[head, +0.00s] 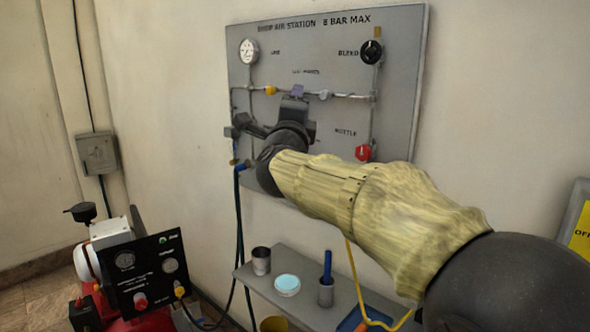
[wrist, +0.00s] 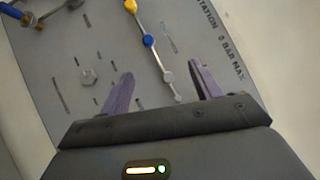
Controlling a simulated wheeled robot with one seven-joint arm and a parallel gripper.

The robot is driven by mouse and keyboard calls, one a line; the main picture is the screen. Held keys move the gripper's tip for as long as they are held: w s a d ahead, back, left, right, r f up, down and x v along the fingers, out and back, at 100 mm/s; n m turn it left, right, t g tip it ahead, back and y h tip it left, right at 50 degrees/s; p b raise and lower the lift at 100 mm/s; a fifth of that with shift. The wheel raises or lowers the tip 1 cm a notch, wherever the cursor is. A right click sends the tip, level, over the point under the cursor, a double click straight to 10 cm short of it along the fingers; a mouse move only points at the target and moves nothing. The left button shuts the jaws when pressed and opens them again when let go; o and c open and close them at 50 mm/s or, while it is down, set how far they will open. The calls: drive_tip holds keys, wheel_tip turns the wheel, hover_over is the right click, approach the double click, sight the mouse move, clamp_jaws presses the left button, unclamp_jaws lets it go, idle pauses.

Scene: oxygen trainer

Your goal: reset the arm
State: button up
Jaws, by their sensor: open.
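My arm reaches from the lower right of the head view toward the grey air station panel (head: 400,60) on the wall. My gripper (wrist: 161,68) is open in the wrist view, its two purple fingers apart with nothing held between them. In the head view my gripper (head: 297,91) is in front of the panel's middle and hides part of it. Whether the fingers touch the panel is not clear. The panel also fills much of the wrist view (wrist: 65,35), tilted, with a pipe running between the fingers.
A gauge (head: 248,52), black bleed knob (head: 372,51), red bottle knob (head: 363,152) and yellow knob (head: 271,90) are on the panel. Below is a shelf (head: 262,284) with a cup (head: 261,261), dish (head: 287,285) and holder (head: 326,293). A compressor (head: 145,270) stands lower left.

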drive_tip(key=s+d+f+n+g+y, duration=0.1)
drive_tip(key=s+d+f+n+g, duration=0.3)
drive_tip(key=f, duration=0.6)
drive_tip(key=f+n+g+y, duration=0.1)
drive_tip(key=f+n+g, duration=0.2)
drive_tip(key=f+n, duration=0.5)
drive_tip(key=s+d+f+n+g+y, duration=0.2)
drive_tip(key=s+d+f+n+g, duration=0.1)
drive_tip(key=f, duration=0.9)
drive_tip(key=s+d+f+n+g+h, duration=0.1)
drive_tip(key=s+d+f+n+g, duration=0.25)
drive_tip(key=s+f, duration=0.55)
drive_tip(key=s+d+f+n+g+h, duration=0.15)
drive_tip(key=s+d+f+g, duration=0.35)
drive_tip(key=s+f, duration=0.5)
drive_tip(key=w+p+v, duration=0.2)
drive_tip(key=p+v, duration=0.9)
drive_tip(key=v, duration=0.1)
drive_tip(key=w+r+p+v, duration=0.1)
drive_tip(key=w+p+v, duration=0.1)
drive_tip(key=p+v, duration=0.9)
drive_tip(key=shift+d+r+n, duration=0.25)
drive_tip(key=shift+r+n, duration=0.1)
drive_tip(key=shift+n, duration=0.05)
drive_tip(key=shift+s, duration=0.15)
